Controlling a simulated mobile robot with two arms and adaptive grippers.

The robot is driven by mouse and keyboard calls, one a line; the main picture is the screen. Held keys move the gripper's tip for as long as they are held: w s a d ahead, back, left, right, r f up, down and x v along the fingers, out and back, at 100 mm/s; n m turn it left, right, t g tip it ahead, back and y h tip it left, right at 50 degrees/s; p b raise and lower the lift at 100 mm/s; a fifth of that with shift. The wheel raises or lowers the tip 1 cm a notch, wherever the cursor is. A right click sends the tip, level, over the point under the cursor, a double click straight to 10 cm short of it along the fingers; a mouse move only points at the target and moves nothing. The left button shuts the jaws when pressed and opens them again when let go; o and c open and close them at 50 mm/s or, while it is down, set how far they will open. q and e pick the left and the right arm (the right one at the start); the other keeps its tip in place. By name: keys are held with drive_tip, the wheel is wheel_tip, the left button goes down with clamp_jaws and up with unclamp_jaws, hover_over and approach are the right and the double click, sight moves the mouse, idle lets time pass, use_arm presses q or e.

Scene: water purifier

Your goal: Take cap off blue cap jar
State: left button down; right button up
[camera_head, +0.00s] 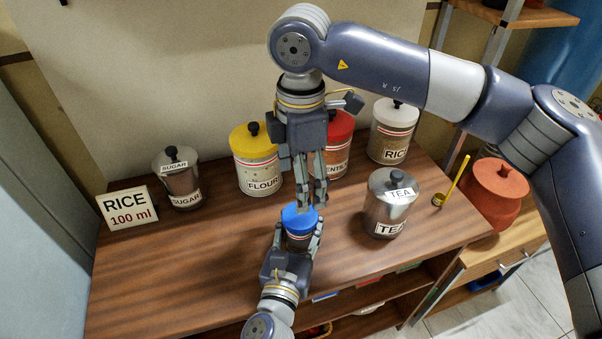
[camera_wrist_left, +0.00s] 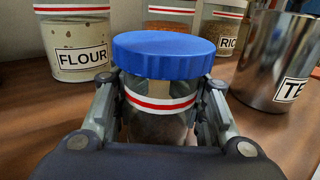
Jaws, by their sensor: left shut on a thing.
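The blue cap jar (camera_head: 299,238) stands near the table's front edge. It is a clear jar with a red and white band. Its blue cap (camera_head: 299,219) is on top; it also shows in the left wrist view (camera_wrist_left: 164,54). My left gripper (camera_head: 297,236) is shut on the jar's body below the cap, one finger on each side. My right gripper (camera_head: 311,206) points down just above the blue cap, its fingers apart with a gap between them. The wrist view shows no right finger touching the cap.
The flour jar (camera_head: 258,175), red-lidded jar (camera_head: 338,150) and rice jar (camera_head: 391,143) stand behind. A metal tea canister (camera_head: 383,211) is to the right, a sugar canister (camera_head: 181,188) and rice sign (camera_head: 129,209) to the left. The left front table is clear.

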sight(300, 217)
wheel_tip(300, 217, down, 8)
drive_tip(key=shift+r, duration=0.25)
drive_tip(key=c, duration=1.1)
use_arm(q)
drive_tip(key=shift+s+d, duration=0.1)
use_arm(e)
drive_tip(key=shift+w, duration=0.1)
